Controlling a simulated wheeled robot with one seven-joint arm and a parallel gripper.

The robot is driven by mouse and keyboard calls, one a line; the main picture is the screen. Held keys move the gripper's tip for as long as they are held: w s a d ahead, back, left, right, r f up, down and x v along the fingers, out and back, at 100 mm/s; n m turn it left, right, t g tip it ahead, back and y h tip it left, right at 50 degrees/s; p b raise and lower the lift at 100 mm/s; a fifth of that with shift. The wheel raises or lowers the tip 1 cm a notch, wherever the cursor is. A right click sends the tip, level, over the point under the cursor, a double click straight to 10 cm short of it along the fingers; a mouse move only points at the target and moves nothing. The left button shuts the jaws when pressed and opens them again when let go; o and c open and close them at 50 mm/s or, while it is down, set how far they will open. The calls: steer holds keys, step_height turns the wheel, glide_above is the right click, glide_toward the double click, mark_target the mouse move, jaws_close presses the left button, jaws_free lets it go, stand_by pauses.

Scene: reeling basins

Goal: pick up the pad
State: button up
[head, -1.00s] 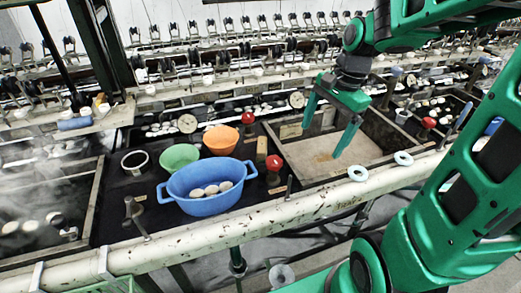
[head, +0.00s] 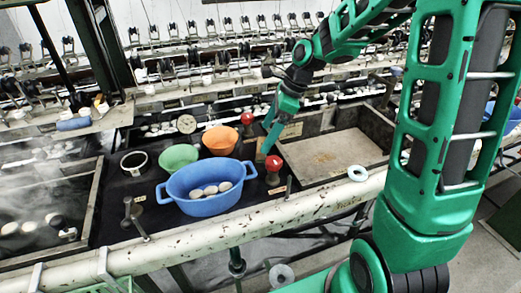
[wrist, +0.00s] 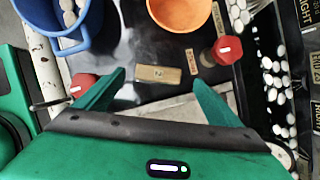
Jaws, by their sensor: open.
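The pad looks to be a small tan block (wrist: 158,73) lying on the dark, wet bench top in the wrist view. In that view it appears between the two fingertips of my gripper (wrist: 160,78), with dark surface showing on either side. My gripper is open and empty. In the head view, my gripper (head: 266,139) points down over the strip between the two red knobs and largely covers the pad there. I cannot tell the exact height of the fingertips above it.
A red knob (head: 273,164) stands in front of the pad and another red knob (head: 247,118) behind. A blue basin (head: 202,205) holding cocoons, an orange bowl (head: 219,136) and a green bowl (head: 179,155) stand left. An empty tray (head: 335,152) lies right.

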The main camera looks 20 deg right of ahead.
mark_target(260, 144)
steer(key=shift+x, duration=2.9)
steer(key=shift+s, duration=0.15)
steer(key=shift+c, duration=0.3)
steer(key=c, duration=1.2)
steer(key=shift+r, duration=0.5)
steer(key=r, duration=0.2)
steer(key=a+r, duration=0.1)
steer(key=r, duration=0.1)
steer(key=shift+s, duration=0.3)
steer(key=s+a+r, duration=0.5)
steer(key=a+r, duration=0.1)
steer(key=a, duration=0.3)
steer(key=shift+s, duration=0.2)
